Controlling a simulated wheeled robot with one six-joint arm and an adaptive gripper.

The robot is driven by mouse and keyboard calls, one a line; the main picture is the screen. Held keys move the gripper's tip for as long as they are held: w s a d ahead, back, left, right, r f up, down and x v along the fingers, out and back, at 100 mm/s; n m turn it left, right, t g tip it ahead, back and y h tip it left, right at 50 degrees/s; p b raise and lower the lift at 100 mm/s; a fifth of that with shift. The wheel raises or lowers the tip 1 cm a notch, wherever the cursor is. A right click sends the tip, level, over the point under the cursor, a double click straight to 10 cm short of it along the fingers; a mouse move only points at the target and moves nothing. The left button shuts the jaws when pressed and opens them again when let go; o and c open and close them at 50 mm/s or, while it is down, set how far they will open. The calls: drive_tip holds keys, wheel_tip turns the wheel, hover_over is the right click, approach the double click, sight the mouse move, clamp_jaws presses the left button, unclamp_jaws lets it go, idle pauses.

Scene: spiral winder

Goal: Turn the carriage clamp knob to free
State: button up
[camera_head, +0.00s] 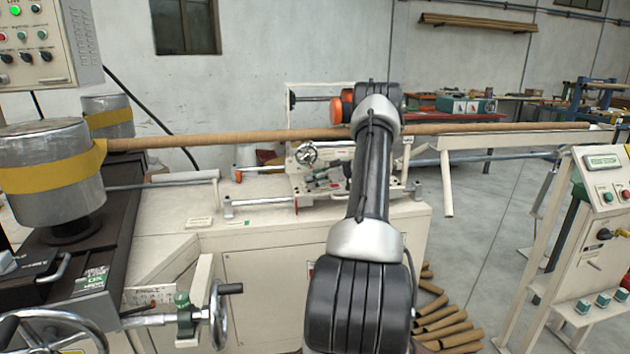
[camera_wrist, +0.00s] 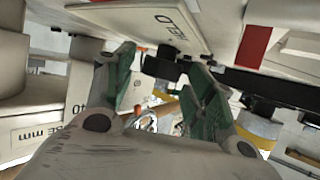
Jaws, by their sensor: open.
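In the wrist view my gripper (camera_wrist: 163,70) is open, its two green-padded fingers spread apart. A small dark block (camera_wrist: 165,66), possibly the clamp knob, shows between the fingertips. I cannot tell whether either finger touches it. A cream plate with upside-down lettering, apparently "HELD" (camera_wrist: 150,22), lies just beyond the fingertips. In the head view the carriage (camera_head: 320,178), with a small handwheel (camera_head: 306,154), sits on the machine bed. My arm reaches over the right part of the carriage and hides that part and my gripper; I cannot make out the clamp knob there.
A long brown tube (camera_head: 230,138) runs across above the carriage. Steel drums with a yellow belt (camera_head: 50,178) stand at the left. A control stand (camera_head: 600,185) is at the right. Loose brown tubes (camera_head: 440,318) lie on the floor beside the bed. A red-marked bracket (camera_wrist: 258,40) is close by the fingers.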

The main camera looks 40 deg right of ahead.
drive_tip(key=shift+w+a+f, duration=0.1)
drive_tip(key=shift+w+a, duration=0.05)
drive_tip(key=shift+w, duration=0.1)
drive_tip(key=shift+c, duration=0.3)
drive_tip(key=c, duration=1)
drive_tip(key=shift+o, duration=0.2)
drive_tip(key=shift+w+d+n+g+y, duration=0.1)
drive_tip(key=shift+n+g+y, duration=0.15)
drive_tip(key=shift+n+y, duration=0.35)
drive_tip(key=shift+w+d+n+g+y, duration=0.1)
drive_tip(key=shift+n+g+y, duration=0.15)
drive_tip(key=shift+n+y, duration=0.35)
drive_tip(key=shift+n+g+y, duration=0.8)
drive_tip(key=shift+n+y, duration=0.2)
